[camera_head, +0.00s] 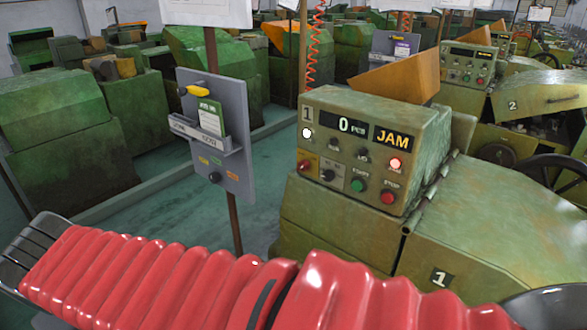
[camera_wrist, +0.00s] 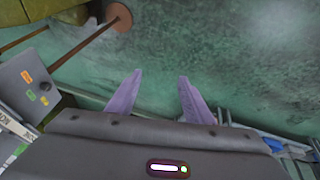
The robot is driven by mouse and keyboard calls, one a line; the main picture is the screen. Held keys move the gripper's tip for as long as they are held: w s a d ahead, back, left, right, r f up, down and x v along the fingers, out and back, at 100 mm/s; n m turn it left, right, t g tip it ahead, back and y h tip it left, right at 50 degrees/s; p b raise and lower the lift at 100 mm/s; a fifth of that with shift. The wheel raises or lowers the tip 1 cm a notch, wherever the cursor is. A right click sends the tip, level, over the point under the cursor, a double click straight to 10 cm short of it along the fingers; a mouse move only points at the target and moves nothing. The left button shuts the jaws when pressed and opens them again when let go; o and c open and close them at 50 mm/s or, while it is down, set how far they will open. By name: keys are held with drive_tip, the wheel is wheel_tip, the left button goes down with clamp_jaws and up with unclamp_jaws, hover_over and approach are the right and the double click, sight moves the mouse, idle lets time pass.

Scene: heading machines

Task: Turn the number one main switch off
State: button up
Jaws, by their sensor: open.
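The number one machine's control panel (camera_head: 347,148) is in the head view, right of centre. It has a "0 PCS" display, a lit "JAM" sign, a lit white lamp (camera_head: 307,133) and a lit red lamp (camera_head: 395,163). A red knob (camera_head: 304,166) sits at its lower left, beside a dark selector (camera_head: 327,175); their labels are too small to read, so I cannot tell which is the main switch. My gripper (camera_wrist: 160,75) shows in the wrist view, its two purple fingers apart and empty above green floor. The machine's panel is not visible there.
A grey board (camera_head: 216,135) on a post stands left of the machine; its edge also shows in the wrist view (camera_wrist: 25,85). An orange chute (camera_head: 397,77) rises behind the panel. Machine two (camera_head: 530,103) stands at right. Green floor (camera_head: 170,205) lies between the machine rows.

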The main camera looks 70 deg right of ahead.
sight(300, 168)
drive_tip(key=s+d+m+g+h, duration=0.2)
drive_tip(key=d+m+g, duration=0.2)
drive_tip(key=d, duration=1)
drive_tip(key=s+d+r+m+g+h, duration=0.1)
drive_tip(key=s+d+m+g+h, duration=0.1)
drive_tip(key=d, duration=1.3)
drive_tip(key=s+d+r+m+g+h, duration=0.1)
drive_tip(key=s+d+m+g+h, duration=0.2)
drive_tip(key=d+m+g, duration=0.4)
drive_tip(key=d+h, duration=0.1)
drive_tip(key=d, duration=0.7)
drive_tip(key=shift+d+r, duration=0.2)
drive_tip(key=shift+d, duration=0.05)
drive_tip(key=x, duration=1.3)
drive_tip(key=shift+s+d, duration=0.2)
drive_tip(key=shift+d, duration=0.2)
drive_tip(key=shift+c, duration=0.2)
